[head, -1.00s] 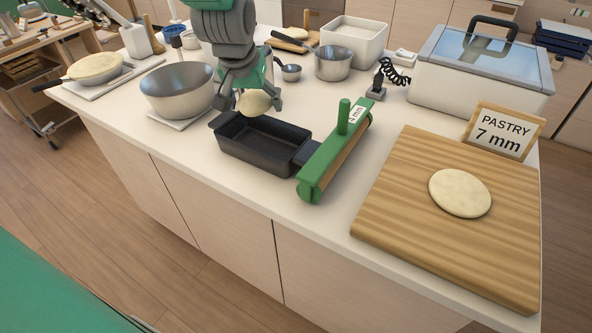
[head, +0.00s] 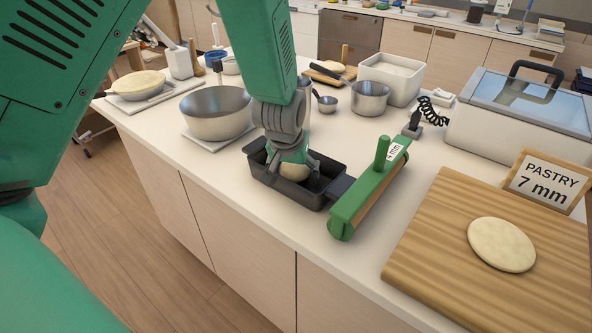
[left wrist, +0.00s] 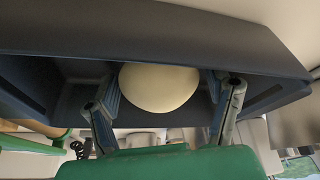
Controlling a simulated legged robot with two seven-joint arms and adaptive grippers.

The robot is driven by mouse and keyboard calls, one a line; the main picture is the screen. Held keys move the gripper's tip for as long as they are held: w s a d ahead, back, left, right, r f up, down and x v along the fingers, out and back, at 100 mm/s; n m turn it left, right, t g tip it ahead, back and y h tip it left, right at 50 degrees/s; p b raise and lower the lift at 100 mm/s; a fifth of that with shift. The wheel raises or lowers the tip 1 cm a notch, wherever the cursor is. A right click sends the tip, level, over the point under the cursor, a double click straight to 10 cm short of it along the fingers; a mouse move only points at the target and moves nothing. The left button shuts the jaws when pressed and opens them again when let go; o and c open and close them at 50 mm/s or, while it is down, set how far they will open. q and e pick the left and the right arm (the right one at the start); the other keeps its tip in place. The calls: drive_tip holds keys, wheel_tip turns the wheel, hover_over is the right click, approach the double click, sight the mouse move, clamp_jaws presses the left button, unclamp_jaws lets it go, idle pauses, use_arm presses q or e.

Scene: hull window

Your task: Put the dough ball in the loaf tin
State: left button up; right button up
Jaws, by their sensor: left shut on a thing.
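The dough ball (head: 294,171) is pale and round. My left gripper (head: 296,176) is shut on it and holds it down inside the dark loaf tin (head: 262,176). In the left wrist view the dough ball (left wrist: 160,86) sits between the two fingers of my left gripper (left wrist: 165,105), with the dark wall of the tin (left wrist: 150,35) around it. I cannot tell whether the dough touches the tin's floor. My right gripper is in neither view.
A green-framed roller tool (head: 370,190) lies close to the tin's right end. A wooden board (head: 440,250) with a flat dough disc (head: 502,245) is at right. A steel bowl (head: 216,112) stands to the left. A steel pot (head: 370,98) stands behind.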

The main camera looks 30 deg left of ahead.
use_arm(q)
drive_tip(key=o, duration=1.6)
drive_tip(key=shift+s+a, duration=0.15)
drive_tip(key=shift+d+r, duration=0.25)
drive_tip(key=shift+d, duration=0.4)
drive_tip(key=v, duration=0.2)
drive_tip(key=shift+d+r, duration=0.25)
drive_tip(key=shift+r, duration=0.05)
drive_tip(key=shift+a+p+v, duration=0.15)
drive_tip(key=shift+p+v, duration=0.1)
drive_tip(key=shift+v, duration=1.2)
drive_tip(key=shift+a+p+v, duration=0.2)
drive_tip(key=shift+p+v, duration=0.05)
drive_tip(key=shift+v, duration=1.25)
drive_tip(key=shift+a+p+v, duration=0.15)
drive_tip(key=shift+p+v, duration=0.1)
drive_tip(key=shift+v, duration=1.2)
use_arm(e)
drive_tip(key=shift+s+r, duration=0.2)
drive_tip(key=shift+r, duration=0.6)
